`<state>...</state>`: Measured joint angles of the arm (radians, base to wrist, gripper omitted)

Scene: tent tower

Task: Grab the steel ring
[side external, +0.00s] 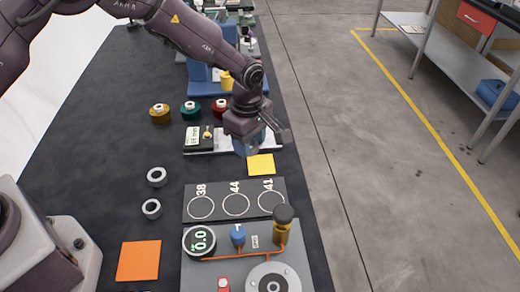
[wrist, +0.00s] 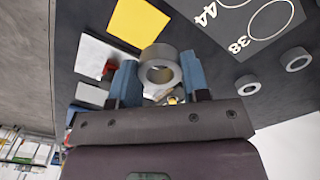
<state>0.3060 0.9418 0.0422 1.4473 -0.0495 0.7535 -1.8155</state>
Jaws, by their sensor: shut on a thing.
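My gripper (wrist: 160,66) is shut on a grey steel ring (wrist: 160,50), which sits between its two blue fingertips in the wrist view with its hole facing the camera. In the side view my gripper (side external: 250,143) is above the far half of the bench, behind the yellow square; the held ring is hard to make out there. Two more grey rings, the nearer (side external: 151,209) and the farther (side external: 156,177), lie flat on the black mat to the left. They also show at the right of the wrist view (wrist: 248,85) (wrist: 296,59).
A dark board (side external: 220,214) has circles marked 38, 44 and 41, all empty. A yellow square (side external: 261,164) lies behind it. A device with a 0.0 dial (side external: 199,241) stands in front. An orange square (side external: 138,261) is front left. Coloured spools (side external: 190,111) stand at the back.

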